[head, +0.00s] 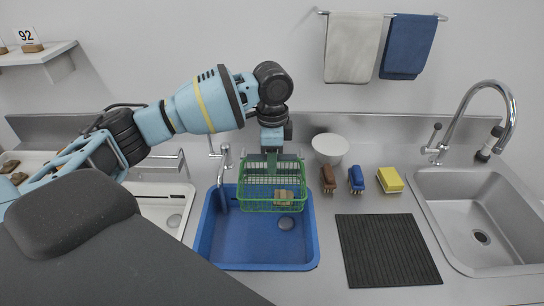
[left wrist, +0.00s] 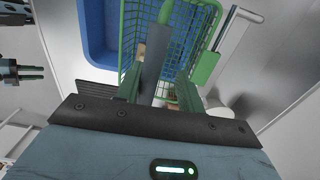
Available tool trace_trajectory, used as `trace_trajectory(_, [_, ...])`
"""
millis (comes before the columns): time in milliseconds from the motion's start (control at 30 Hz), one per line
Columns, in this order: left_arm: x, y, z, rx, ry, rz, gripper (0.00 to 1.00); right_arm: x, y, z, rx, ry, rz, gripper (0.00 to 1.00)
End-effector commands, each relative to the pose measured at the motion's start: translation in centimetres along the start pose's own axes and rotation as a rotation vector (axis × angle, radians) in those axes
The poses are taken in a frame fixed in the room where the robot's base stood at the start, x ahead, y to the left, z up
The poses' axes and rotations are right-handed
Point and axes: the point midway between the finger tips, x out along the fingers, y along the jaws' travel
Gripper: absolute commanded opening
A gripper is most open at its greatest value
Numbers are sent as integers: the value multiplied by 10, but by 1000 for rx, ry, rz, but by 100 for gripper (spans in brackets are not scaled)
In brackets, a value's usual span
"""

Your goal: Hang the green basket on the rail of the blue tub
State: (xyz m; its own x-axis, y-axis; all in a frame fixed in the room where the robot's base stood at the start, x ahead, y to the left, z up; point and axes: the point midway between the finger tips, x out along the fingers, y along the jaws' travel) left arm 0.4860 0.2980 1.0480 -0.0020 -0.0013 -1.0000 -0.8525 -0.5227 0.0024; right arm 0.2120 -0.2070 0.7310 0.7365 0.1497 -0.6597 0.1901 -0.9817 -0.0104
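The green basket (head: 259,195) is an open wire basket over the back right part of the blue tub (head: 232,248). A small tan piece (head: 284,197) lies in it. My left gripper (head: 272,165) points down at the basket's back edge. In the left wrist view, my left gripper's fingers (left wrist: 157,85) stand on either side of a grey bar (left wrist: 157,50) at the basket, and appear closed on it. The basket's mesh (left wrist: 190,30) and the tub (left wrist: 97,35) show beyond. Whether the basket touches the tub's rail is hidden. My right gripper is not in view.
Behind and right of the tub stand a white bowl (head: 330,148), a brown brush (head: 328,180), a blue brush (head: 356,180) and a yellow sponge (head: 390,180). A tap (head: 222,185) stands at the tub's back left. A dark ribbed mat (head: 387,250) and a steel sink (head: 480,225) lie right.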

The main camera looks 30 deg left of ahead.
Motion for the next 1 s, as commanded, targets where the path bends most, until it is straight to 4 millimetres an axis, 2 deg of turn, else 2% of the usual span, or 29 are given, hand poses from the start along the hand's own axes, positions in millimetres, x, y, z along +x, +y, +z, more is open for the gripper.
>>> trace_trajectory(333, [-6,0,0,0,1,-1,40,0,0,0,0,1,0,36])
trace_trajectory(700, [-60,0,-1,0,3,-2,40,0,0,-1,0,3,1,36])
trace_trajectory(833, [-73,0,0,-1,1,-2,40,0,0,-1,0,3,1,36])
trace_trajectory(1000, [-78,0,0,0,0,0,40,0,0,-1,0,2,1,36])
